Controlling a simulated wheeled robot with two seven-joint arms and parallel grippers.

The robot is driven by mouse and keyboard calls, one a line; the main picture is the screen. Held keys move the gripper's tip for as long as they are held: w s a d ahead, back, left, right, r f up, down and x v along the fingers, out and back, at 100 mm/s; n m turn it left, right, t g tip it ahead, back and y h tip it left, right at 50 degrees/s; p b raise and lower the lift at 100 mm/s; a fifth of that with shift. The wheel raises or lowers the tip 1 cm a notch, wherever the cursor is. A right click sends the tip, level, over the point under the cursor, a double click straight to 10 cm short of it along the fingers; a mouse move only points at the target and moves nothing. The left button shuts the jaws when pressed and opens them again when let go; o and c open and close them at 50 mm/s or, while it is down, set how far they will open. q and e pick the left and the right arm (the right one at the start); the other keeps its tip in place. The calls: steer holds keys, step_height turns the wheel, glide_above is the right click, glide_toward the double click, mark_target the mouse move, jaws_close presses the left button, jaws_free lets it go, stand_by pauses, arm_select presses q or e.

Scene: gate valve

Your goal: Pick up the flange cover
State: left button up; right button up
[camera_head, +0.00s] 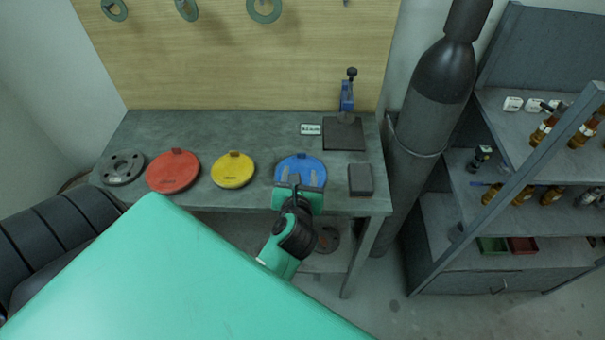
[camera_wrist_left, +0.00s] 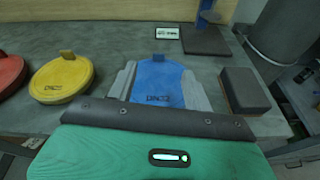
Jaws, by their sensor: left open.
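Three round flange covers with small upright tabs lie on the grey workbench (camera_head: 240,131): a red cover (camera_head: 173,172), a yellow cover (camera_head: 233,171) and a blue cover (camera_head: 302,161). My left gripper (camera_head: 301,178) is open, with its fingers over the near part of the blue cover. In the left wrist view, the blue cover (camera_wrist_left: 158,74) shows between the two grey fingers, its tab beyond them; I cannot tell whether they touch it. The yellow cover (camera_wrist_left: 62,79) lies to the left and the red cover (camera_wrist_left: 8,74) is at the edge. My right gripper is out of view.
A grey holed flange (camera_head: 123,168) lies at the bench's left end. A dark block (camera_head: 360,181) is right of the blue cover. Behind stand a small label (camera_head: 311,129) and a blue device on a dark base (camera_head: 344,134). A gas cylinder (camera_head: 432,95) and shelves are right.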

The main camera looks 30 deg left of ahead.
arm_select(q)
steer(key=shift+s+d+f+n+g+h, duration=0.1)
steer(key=shift+s+f+n+g+h, duration=0.05)
steer(key=shift+f+n+g, duration=0.2)
steer(key=shift+s+d+f+n+g+h, duration=0.15)
steer(key=shift+f+n+g, duration=0.15)
steer(key=shift+n, duration=0.15)
steer(key=shift+w+a+f, duration=0.15)
steer(key=shift+w, duration=0.1)
steer(key=p, duration=0.2)
glide_toward(302, 154)
steer(key=x, duration=0.2)
steer(key=shift+w+a+f, duration=0.1)
steer(key=shift+a+f, duration=0.05)
steer(key=shift+f, duration=0.15)
steer(key=shift+w+a+f, duration=0.2)
steer(key=shift+w+a, duration=0.05)
steer(key=shift+w, duration=0.1)
steer(key=shift+w+a+p, duration=0.1)
steer(key=shift+w+p, duration=0.1)
steer(key=shift+p, duration=0.1)
steer(key=p+x, duration=0.1)
steer(key=x, duration=0.3)
steer(key=shift+w+a+r+p, duration=0.1)
steer(key=shift+w+r+p, duration=0.05)
steer(key=shift+p, duration=0.25)
steer(key=shift+w+a, duration=0.15)
steer(key=shift+w, duration=0.05)
